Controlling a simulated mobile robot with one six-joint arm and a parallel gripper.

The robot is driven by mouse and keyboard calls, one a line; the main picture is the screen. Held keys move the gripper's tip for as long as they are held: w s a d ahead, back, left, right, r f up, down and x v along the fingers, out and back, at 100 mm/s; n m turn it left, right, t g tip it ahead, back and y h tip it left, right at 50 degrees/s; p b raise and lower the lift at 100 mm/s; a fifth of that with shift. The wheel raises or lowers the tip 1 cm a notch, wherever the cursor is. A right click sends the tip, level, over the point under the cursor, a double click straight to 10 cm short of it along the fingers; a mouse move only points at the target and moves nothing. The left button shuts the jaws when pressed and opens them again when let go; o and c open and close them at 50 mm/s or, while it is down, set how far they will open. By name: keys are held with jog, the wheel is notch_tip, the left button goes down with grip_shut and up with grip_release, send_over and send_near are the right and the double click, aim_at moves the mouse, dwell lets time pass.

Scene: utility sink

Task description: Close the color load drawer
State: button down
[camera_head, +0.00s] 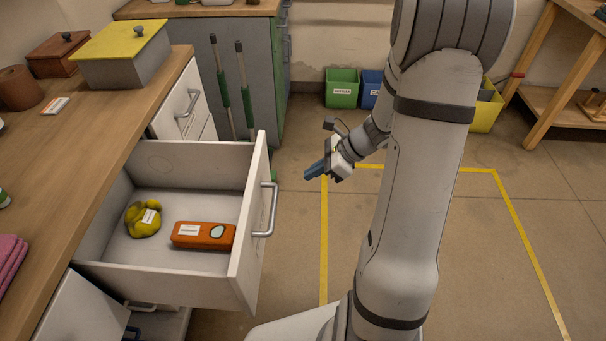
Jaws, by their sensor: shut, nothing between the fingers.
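A white drawer (246,228) stands pulled well out from the wooden-topped counter at the left. It has a grey metal bar handle (271,211) on its front. I cannot read any name on the drawer. My gripper (308,174) is shut and empty. It is in the air to the right of the drawer front, apart from the handle, with its blue fingers pointing left towards the drawer.
Another drawer (192,121) behind looks nearly closed. A lower drawer (160,318) shows partly open below. The counter (75,165) holds a yellow-lidded box (121,55). Green (341,88) and blue bins stand at the back wall. Open floor marked with yellow tape lies at the right.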

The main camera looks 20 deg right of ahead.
aim_at(265, 191)
jog(key=shift+w+a+f+b, duration=0.3)
jog(key=shift+w+a+f, duration=0.25)
jog(key=shift+a+f, duration=0.7)
jog(key=shift+w+a+f+b, duration=0.25)
jog(key=shift+w+a+f, duration=0.4)
jog(key=shift+a, duration=1.2)
jog(key=shift+w+a+f+b, duration=0.3)
jog(key=shift+w+a+f, duration=0.2)
jog(key=shift+a+f, duration=0.75)
jog(key=shift+a+r, duration=0.3)
